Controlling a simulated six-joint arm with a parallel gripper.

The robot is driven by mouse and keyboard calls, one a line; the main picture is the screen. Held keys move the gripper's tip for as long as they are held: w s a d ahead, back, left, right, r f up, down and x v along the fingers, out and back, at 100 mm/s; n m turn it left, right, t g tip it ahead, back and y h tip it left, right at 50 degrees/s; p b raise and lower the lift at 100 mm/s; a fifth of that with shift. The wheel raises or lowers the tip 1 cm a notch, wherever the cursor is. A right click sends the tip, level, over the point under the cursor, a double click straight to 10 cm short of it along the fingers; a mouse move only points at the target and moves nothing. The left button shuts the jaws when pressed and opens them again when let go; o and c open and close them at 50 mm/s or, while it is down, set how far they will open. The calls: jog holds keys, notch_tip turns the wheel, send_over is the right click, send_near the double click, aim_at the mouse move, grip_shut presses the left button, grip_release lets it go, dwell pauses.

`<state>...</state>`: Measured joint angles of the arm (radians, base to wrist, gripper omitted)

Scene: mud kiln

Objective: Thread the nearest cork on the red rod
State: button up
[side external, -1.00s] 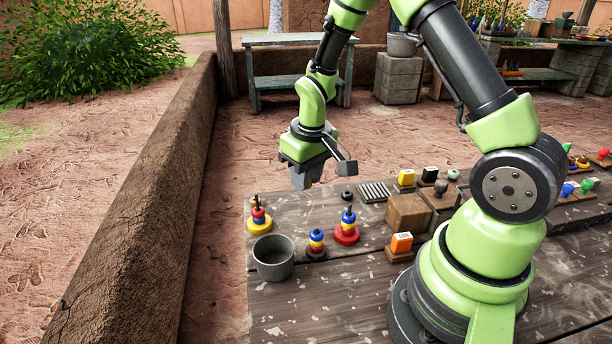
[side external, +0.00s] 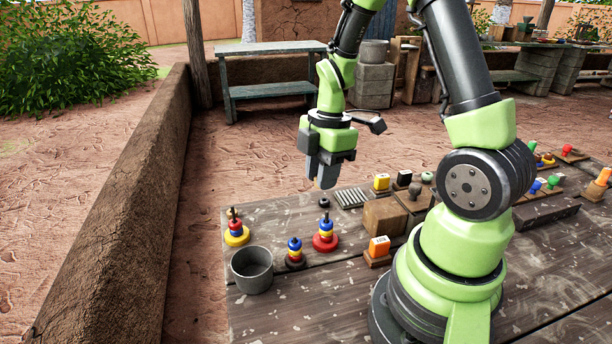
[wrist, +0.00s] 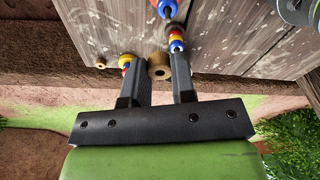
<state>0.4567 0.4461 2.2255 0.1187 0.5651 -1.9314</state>
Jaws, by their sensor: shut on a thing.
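My gripper (side external: 325,182) hangs pointing down above the far part of the table. It is shut on a tan cork ring (wrist: 159,66), which shows between the two fingers in the wrist view. In the side view the fingers mostly hide this cork. Three stacks of coloured rings stand on the table at the left: one with a yellow base (side external: 237,238), one with a blue top (side external: 294,244), and one with a red base (side external: 325,243). The gripper is above and behind the red-based stack, apart from it. I cannot tell which rod is red.
A grey cup (side external: 252,270) stands at the table's left front. A wooden block (side external: 384,216), a ribbed plate (side external: 351,198) and an orange block (side external: 379,246) stand to the right.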

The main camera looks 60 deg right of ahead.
aim_at(326, 213)
jog(key=shift+s+r+n, duration=0.25)
jog(key=shift+s+n, duration=0.35)
jog(key=shift+n, duration=0.6)
jog(key=shift+s+n, duration=0.15)
jog(key=shift+n, duration=0.25)
jog(key=shift+f, duration=2.35)
jog(key=shift+f, duration=1.6)
jog(key=o, duration=1.3)
jog(key=shift+r, duration=0.1)
jog(key=shift+r, duration=3.45)
